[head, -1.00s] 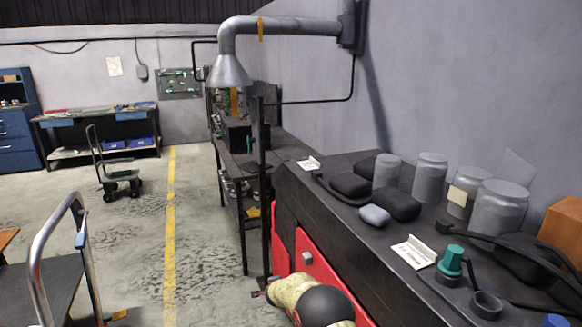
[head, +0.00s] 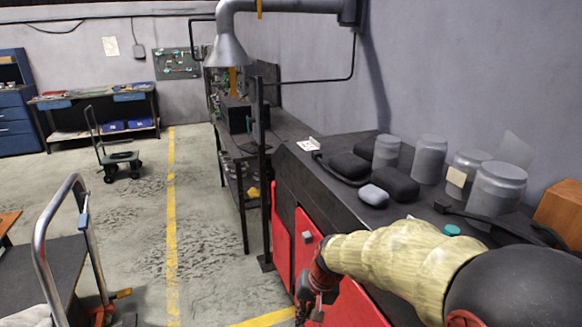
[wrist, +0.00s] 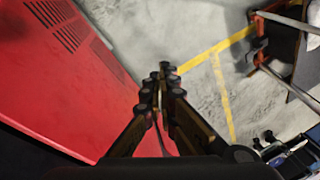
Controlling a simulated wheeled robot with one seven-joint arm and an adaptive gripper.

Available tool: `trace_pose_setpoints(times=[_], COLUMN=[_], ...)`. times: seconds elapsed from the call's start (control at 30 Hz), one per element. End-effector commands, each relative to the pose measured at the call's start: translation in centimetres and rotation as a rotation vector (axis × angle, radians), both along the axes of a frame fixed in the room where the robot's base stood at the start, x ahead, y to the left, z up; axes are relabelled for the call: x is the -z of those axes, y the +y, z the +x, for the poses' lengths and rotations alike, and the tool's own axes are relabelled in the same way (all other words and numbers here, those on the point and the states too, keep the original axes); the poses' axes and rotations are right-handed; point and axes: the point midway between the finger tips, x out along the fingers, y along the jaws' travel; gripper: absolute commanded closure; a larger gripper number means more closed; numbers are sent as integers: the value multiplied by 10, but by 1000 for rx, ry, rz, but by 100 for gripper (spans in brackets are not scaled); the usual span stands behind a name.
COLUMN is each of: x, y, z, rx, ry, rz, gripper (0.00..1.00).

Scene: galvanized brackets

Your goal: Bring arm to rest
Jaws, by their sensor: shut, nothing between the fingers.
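My gripper (head: 305,308) hangs in front of the red cabinet at the lower middle of the head view, partly cut off by the frame's bottom edge. My arm crosses the front of the dark worktop from the lower right, in a cream sleeve. In the wrist view my gripper (wrist: 165,75) has its two fingers together with nothing between them. It points down over the grey floor, beside the red cabinet (wrist: 60,95).
The dark worktop (head: 340,195) bears grey jars (head: 430,158), black pads (head: 395,184) and an orange-brown box (head: 560,215). A trolley (head: 45,265) stands at lower left. A shelf bench (head: 232,150) stands beyond the cabinet. Floor with yellow lines (head: 171,215) is open between.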

Motion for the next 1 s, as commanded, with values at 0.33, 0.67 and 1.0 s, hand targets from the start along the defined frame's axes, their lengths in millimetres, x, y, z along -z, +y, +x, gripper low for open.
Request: trace_pose_setpoints(times=[0.33, 0.67, 1.0], x=[-74, -119, -171], y=[-84, -139, -157], z=[-131, -213, -235], rx=[-132, -113, -33], ry=[-15, -149, -340], rz=[-145, -240, -251], gripper=[100, 100, 100])
